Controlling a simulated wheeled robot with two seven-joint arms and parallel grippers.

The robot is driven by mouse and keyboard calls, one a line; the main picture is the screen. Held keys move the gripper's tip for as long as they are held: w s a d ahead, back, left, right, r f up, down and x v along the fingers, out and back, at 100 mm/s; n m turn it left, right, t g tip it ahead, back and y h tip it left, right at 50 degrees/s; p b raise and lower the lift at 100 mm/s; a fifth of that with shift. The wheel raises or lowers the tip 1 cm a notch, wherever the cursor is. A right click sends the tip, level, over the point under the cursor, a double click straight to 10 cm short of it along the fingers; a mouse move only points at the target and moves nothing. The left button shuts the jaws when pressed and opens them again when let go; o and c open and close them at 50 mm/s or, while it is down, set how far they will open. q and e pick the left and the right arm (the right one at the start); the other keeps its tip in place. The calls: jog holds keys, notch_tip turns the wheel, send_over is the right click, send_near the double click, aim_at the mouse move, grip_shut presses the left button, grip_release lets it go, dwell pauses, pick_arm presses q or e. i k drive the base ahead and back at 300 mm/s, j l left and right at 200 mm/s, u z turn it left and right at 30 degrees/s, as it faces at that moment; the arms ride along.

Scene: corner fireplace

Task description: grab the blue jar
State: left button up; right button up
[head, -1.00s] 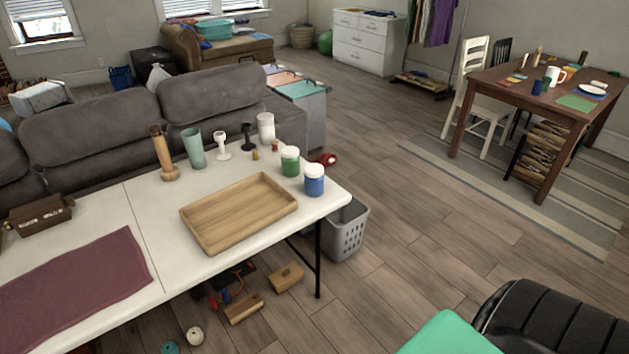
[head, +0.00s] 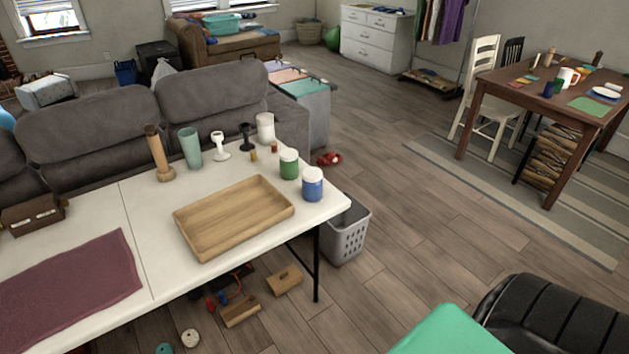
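The blue jar (head: 312,185) has a white lid and stands upright near the right end of the white folding table (head: 150,242). A similar green jar (head: 289,164) stands just behind it, to its left. A wooden tray (head: 232,248) lies to the left of the blue jar, with a small gap between them. Neither of my grippers shows in the head view.
A wooden pepper mill (head: 159,155), a pale green tumbler (head: 190,147), a white canister (head: 265,127) and small items stand along the table's back edge. A grey sofa (head: 210,110) backs the table. A grey basket (head: 346,235) stands below its right end.

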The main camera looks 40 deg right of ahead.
aim_at(312, 191)
jog(key=i+l+u, duration=0.1)
jog(key=l, duration=0.5)
jog(key=i+l, duration=0.15)
jog(key=l, duration=0.45)
jog(key=i+l+u, duration=0.15)
jog(key=l, duration=0.5)
jog(key=l+u, duration=0.1)
jog(key=l, duration=0.5)
